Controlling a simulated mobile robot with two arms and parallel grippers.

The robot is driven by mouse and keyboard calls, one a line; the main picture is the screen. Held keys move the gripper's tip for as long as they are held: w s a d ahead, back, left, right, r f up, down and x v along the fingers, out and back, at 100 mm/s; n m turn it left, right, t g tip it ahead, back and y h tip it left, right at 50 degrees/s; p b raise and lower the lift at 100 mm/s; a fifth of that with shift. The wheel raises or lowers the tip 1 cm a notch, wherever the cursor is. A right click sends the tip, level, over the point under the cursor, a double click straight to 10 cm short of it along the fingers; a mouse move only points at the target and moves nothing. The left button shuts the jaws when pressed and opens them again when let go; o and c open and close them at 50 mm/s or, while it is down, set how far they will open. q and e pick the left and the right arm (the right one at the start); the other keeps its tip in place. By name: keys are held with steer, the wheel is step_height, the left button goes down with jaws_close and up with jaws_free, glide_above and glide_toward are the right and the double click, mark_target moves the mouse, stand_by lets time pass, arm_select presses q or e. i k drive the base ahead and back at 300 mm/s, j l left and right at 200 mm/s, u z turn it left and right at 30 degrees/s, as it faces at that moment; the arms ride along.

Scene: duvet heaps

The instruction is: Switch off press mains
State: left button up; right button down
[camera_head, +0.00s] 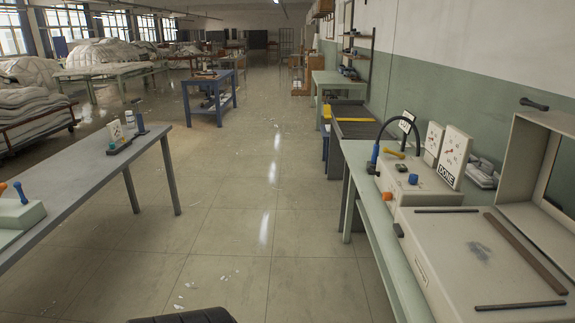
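The press (472,257) is a large beige machine on the green-topped bench at the right, with its lid (545,150) raised. Its control box (412,184) carries an orange knob (387,197), a small blue knob (413,179), a yellow lever (393,153) and a curved dark handle. Neither of my grippers shows.
A grey table (90,170) stands at the left with a small bottle and a pale green box (18,213) with blue and orange knobs. A blue workbench (212,90) stands farther back. Duvet heaps (30,110) fill the far left. The floor aisle (240,220) is clear apart from scraps.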

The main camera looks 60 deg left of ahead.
mark_target(369, 170)
steer(key=u, duration=1.5)
steer(key=i+j+z, duration=0.1)
steer(key=i+j, duration=1)
steer(key=i+j+z, duration=0.1)
steer(key=i+j, duration=1.1)
